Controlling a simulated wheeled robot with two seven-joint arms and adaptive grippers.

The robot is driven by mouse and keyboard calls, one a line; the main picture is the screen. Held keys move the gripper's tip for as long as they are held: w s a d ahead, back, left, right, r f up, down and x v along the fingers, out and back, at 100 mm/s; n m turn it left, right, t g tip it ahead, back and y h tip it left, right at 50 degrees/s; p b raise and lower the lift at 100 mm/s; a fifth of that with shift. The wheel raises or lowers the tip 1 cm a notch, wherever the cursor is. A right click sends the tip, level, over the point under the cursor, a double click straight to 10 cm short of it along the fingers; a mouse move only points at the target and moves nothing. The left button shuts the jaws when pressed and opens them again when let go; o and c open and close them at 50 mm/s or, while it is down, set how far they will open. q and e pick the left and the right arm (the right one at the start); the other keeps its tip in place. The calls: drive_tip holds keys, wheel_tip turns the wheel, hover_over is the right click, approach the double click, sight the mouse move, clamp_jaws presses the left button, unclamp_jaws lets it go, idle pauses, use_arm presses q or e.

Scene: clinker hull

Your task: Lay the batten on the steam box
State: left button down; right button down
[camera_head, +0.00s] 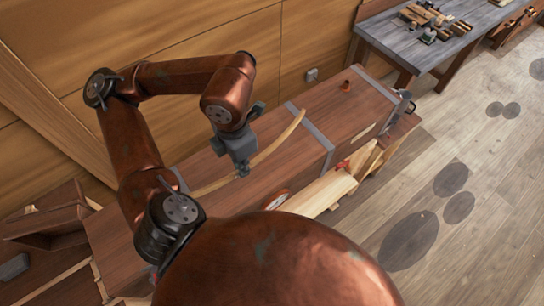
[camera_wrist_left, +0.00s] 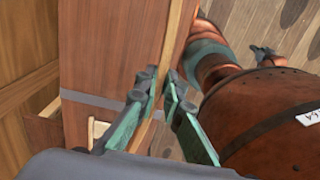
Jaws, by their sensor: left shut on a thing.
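The batten (camera_head: 278,142) is a thin, pale, slightly bowed wooden strip. My left gripper (camera_head: 243,170) is shut on it near its middle, and the batten slants across the steam box in the head view. In the left wrist view, the batten (camera_wrist_left: 176,40) runs between the fingers of my left gripper (camera_wrist_left: 160,98). The steam box (camera_head: 340,98) is a long reddish-brown wooden box with grey bands, and the batten is over its top. I cannot tell whether the two touch. A small dark shape at the right of the wrist view may be my right gripper (camera_wrist_left: 265,58); its fingers are unclear.
Pale planks (camera_head: 322,192) and a red clamp (camera_head: 343,165) lie along the box's near side. A grey workbench (camera_head: 415,45) with tools is at the back right. Wooden wall behind; open floor at right.

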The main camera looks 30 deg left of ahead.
use_arm(q)
drive_tip(key=w+d+f+p, duration=0.1)
drive_tip(key=w+f+p, duration=0.15)
drive_tip(key=w, duration=0.45)
drive_tip(key=p, duration=0.1)
hover_over(274, 163)
drive_tip(key=s, duration=0.1)
wheel_tip(274, 163, down, 6)
drive_tip(key=shift+r, duration=0.25)
drive_tip(key=shift+w+f+p, duration=0.35)
drive_tip(key=shift+f, duration=0.15)
drive_tip(key=f, duration=0.3)
drive_tip(key=shift+w+d+f+p, duration=0.1)
drive_tip(key=shift+w+p, duration=0.15)
drive_tip(key=shift+p, duration=0.1)
drive_tip(key=shift+f, duration=0.4)
drive_tip(key=c, duration=2.5)
unclamp_jaws()
drive_tip(key=o, duration=0.5)
drive_tip(key=shift+c, duration=0.2)
